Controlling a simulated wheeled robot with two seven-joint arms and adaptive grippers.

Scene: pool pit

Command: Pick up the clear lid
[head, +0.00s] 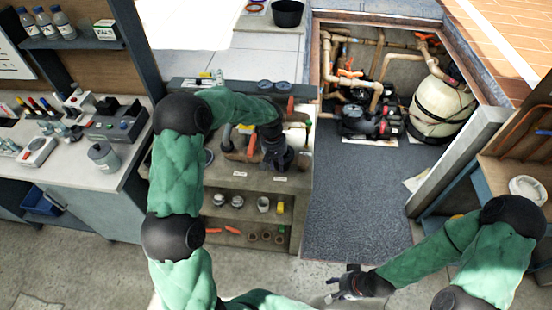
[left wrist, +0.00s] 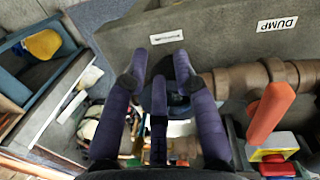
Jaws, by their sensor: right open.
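I cannot pick out the clear lid with certainty in either view. A small round dark-rimmed piece (head: 208,157) lies at the left of the central workbench, partly behind my left arm; I cannot tell what it is. My left gripper (head: 277,160) is over the right part of that bench. In the left wrist view its purple fingers (left wrist: 161,57) are spread apart, with no object visible between the tips. A bluish rounded shape behind the middle finger is mostly hidden. My right gripper (head: 340,287) is open and empty, low over the floor at bottom centre.
The central bench (head: 235,177) holds pipe fittings and valves, with cups on shelves below. A "DUMP" label (left wrist: 277,24) shows near brown pipe and an orange handle (left wrist: 270,112). Pumps (head: 370,120) and a tank (head: 440,103) stand in the pit. The dark mat (head: 360,205) is clear.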

